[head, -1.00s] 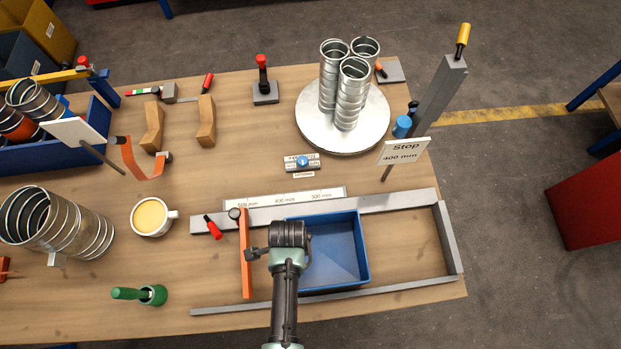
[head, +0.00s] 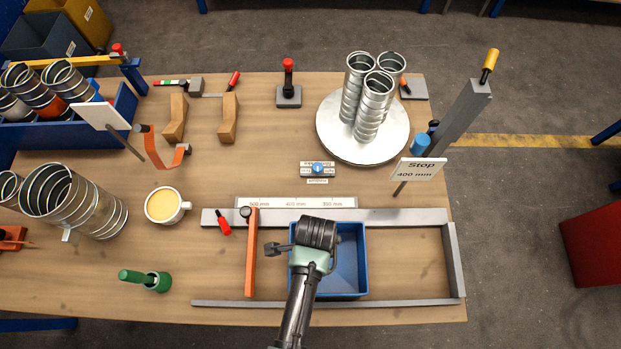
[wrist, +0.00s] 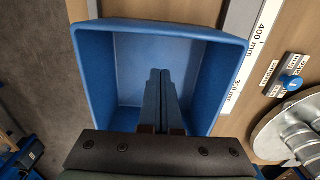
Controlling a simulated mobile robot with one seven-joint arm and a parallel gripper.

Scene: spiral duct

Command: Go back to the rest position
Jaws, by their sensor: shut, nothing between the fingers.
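My gripper (wrist: 160,75) shows in the wrist view with its two fingers together and nothing between them. It is over the blue tray (wrist: 98,75), whose inside looks empty where it shows. In the head view my arm and wrist cover the left part of the blue tray (head: 364,262), and the fingertips are hidden there.
A grey rail frame (head: 330,303) surrounds the tray, with an orange bar (head: 252,255) at its left. A turntable (head: 333,140) with three spiral ducts stands at the back right. A cup (head: 164,206) and a green tool (head: 150,279) are at left.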

